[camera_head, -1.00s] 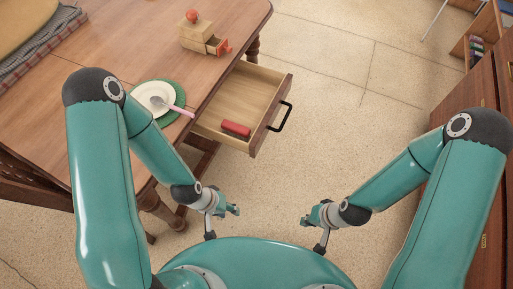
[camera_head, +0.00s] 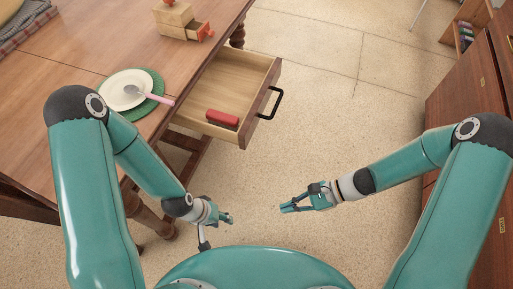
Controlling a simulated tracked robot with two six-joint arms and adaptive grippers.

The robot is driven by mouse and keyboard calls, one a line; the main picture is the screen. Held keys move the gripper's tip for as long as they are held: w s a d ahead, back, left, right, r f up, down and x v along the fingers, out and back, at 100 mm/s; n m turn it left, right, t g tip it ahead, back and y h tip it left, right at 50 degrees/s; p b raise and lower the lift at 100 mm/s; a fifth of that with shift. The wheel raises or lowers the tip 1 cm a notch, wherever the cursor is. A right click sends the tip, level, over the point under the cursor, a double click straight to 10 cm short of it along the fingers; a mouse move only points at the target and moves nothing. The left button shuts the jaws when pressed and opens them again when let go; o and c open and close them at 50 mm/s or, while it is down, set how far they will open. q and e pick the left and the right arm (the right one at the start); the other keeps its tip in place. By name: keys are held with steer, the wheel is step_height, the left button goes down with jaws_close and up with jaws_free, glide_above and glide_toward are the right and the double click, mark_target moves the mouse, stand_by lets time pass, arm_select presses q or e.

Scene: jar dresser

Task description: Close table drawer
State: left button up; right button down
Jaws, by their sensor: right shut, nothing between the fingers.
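The table drawer (camera_head: 262,66) is pulled out from the right side of the wooden table (camera_head: 75,55). A black handle (camera_head: 270,103) is on its front panel. A red object (camera_head: 222,119) lies inside the drawer near the front corner. My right gripper (camera_head: 284,208) is below and to the right of the handle in the picture, apart from the drawer, shut and empty, its fingers pointing left. My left gripper (camera_head: 230,219) is below the drawer in the picture, near the table leg, and touches nothing. Its finger opening is too small to tell.
A plate (camera_head: 118,95) with a pink-handled utensil (camera_head: 150,97) sits on a green mat (camera_head: 153,78). A small wooden box (camera_head: 172,18) with its own open drawer stands at the table edge. A brown dresser (camera_head: 470,95) is at the right. The floor between is clear.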

steer(key=w+r+m+t+y+b, duration=0.3)
steer(key=w+m+t+y, duration=0.1)
steer(key=w, duration=0.5)
steer(key=m+t+y, duration=0.2)
steer(key=m+t, duration=0.1)
steer(key=t, duration=0.1)
glide_toward(246, 135)
arm_select(q)
step_height(246, 135, down, 6)
steer(key=shift+r+b, duration=0.1)
steer(key=shift+b, duration=0.4)
arm_select(e)
steer(key=x, duration=0.7)
steer(key=shift+s+a+r, duration=0.1)
steer(key=shift+r, duration=0.1)
